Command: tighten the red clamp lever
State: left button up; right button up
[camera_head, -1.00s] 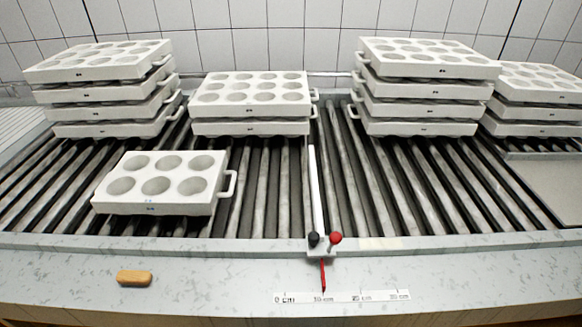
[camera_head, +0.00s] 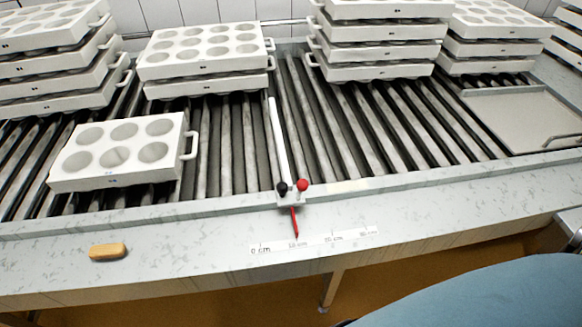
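The clamp (camera_head: 291,199) sits on the front rail of the roller table. It has a red-knobbed lever (camera_head: 303,185) on its right and a black knob (camera_head: 282,188) on its left. A thin red pointer (camera_head: 295,223) reaches down from it toward the white scale strip (camera_head: 315,241), near the 10 cm mark. A white bar (camera_head: 279,138) runs back from the clamp over the rollers. Neither of my grippers shows in this view.
A single white mould (camera_head: 116,181) lies on the rollers left of the bar. Mould stacks (camera_head: 205,88) stand behind. A tan block (camera_head: 107,251) lies on the front ledge. A grey tray (camera_head: 520,117) is at right. A large blue rounded surface (camera_head: 480,297) fills the lower right.

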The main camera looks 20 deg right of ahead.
aim_at(302, 184)
jog(key=z, duration=0.7)
